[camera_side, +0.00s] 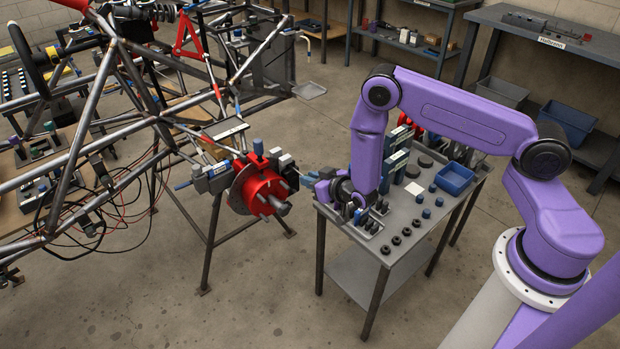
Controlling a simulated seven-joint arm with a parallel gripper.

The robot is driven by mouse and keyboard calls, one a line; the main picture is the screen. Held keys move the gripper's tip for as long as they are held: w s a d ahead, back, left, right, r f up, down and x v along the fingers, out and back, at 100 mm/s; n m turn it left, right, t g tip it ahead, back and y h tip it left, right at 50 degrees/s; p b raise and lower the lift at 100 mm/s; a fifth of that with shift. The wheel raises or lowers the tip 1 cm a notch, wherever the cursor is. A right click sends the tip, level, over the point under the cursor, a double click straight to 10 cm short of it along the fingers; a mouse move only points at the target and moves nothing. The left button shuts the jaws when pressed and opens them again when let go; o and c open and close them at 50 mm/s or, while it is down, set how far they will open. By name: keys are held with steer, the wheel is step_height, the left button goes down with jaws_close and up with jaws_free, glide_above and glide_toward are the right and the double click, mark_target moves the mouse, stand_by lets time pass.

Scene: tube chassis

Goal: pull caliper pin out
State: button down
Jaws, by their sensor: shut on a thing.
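The red hub (260,190) with its studs and central shaft is mounted at the corner of the tube chassis (150,115). Grey caliper-like blocks (287,163) sit at its upper right, beside a blue piece (258,147) on top. My gripper (309,178) is just right of the hub, pointing left toward it, above the left edge of the cart. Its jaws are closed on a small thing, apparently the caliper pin. The pin is too small to make out, and I cannot tell whether it still sits in the caliper.
A grey cart (408,228) stands below my arm, with a blue bin (454,178), black rings, and small blue and dark parts. Open floor lies between hub and cart. A stand supports the chassis. Benches with bins (570,122) are behind at right.

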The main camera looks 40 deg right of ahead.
steer(key=c, duration=1)
jaws_free()
steer(key=shift+s, duration=0.1)
steer(key=v, duration=1.7)
steer(key=shift+s+r, duration=0.15)
steer(key=shift+s, duration=0.05)
steer(key=shift+a, duration=0.15)
